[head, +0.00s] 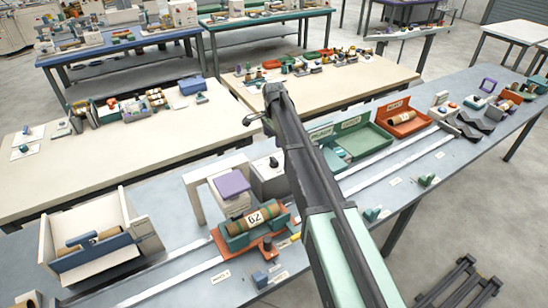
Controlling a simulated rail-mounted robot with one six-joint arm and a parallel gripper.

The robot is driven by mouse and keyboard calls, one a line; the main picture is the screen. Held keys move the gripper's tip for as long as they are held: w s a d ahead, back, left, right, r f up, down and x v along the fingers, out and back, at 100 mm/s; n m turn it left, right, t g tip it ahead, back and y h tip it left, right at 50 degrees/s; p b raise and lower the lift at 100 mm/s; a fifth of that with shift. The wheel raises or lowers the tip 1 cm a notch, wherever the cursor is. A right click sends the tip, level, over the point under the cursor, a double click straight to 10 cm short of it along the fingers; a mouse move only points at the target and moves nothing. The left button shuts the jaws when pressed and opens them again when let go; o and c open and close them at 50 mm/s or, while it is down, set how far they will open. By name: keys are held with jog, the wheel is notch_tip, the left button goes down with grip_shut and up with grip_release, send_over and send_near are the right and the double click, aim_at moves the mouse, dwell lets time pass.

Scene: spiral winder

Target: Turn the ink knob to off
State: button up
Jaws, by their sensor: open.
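My arm crosses the middle of the head view, and its far end is raised above the benches. My gripper (252,118) shows small and dark to the left of that end; it is open and apart from every knob I can see. A grey box (268,180) with a black knob (273,162) stands on the near bench, just left of my arm. A small dark red knob (267,243) is at the front of the orange base, near a yellow-tipped piece. The labels are too small to read, so I cannot tell which knob is the ink knob.
A green roll holder (235,242) with a roll marked 29 or 62 sits beside a purple-topped block (232,185). A cream bin (100,245) stands at left. Green (372,140) and orange (403,122) trays lie right of my arm. A pale rail runs along the bench.

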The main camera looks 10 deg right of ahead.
aim_at(274, 159)
notch_tip(274, 159, down, 11)
jog(key=b, duration=1.1)
jog(key=shift+f, duration=0.1)
jog(key=shift+c, duration=0.2)
jog(key=c, duration=0.9)
jog(key=shift+n, duration=0.3)
jog(key=n, duration=1.1)
jog(key=shift+n, duration=0.3)
